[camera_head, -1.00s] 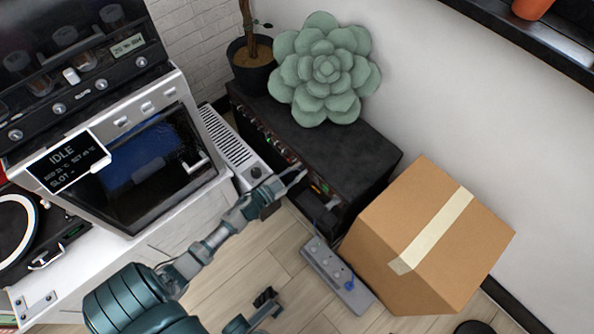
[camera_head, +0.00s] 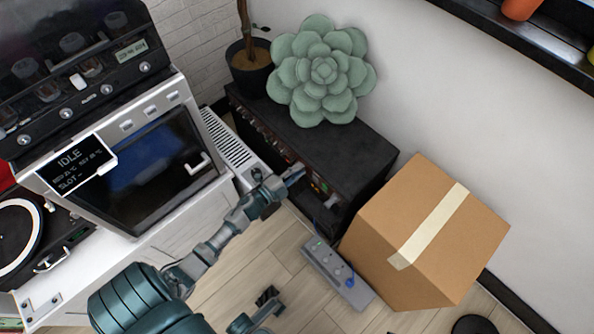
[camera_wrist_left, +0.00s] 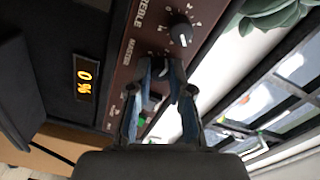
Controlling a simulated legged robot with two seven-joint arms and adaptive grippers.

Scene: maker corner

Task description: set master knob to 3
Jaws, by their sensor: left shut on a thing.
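The black amplifier (camera_head: 352,150) stands on the floor, its control front facing my left arm. My left gripper (camera_head: 297,172) reaches that front from the left. In the left wrist view, the brown control panel (camera_wrist_left: 125,75) carries the labels TREBLE and MASTER. The gripper's two fingers (camera_wrist_left: 160,80) are shut on the dark master knob (camera_wrist_left: 158,70) beside the MASTER label. The fingers partly hide the knob, so I cannot read its setting. The treble knob (camera_wrist_left: 181,35) sits just above, uncovered. My right gripper (camera_head: 267,305) shows low in the head view, its jaw unclear.
A green succulent cushion (camera_head: 323,70) and a potted plant (camera_head: 250,65) stand on the amplifier. A cardboard box (camera_head: 425,235) and a grey power strip (camera_head: 337,275) are close by. An orange display (camera_wrist_left: 87,78) shows a zero and percent-like sign.

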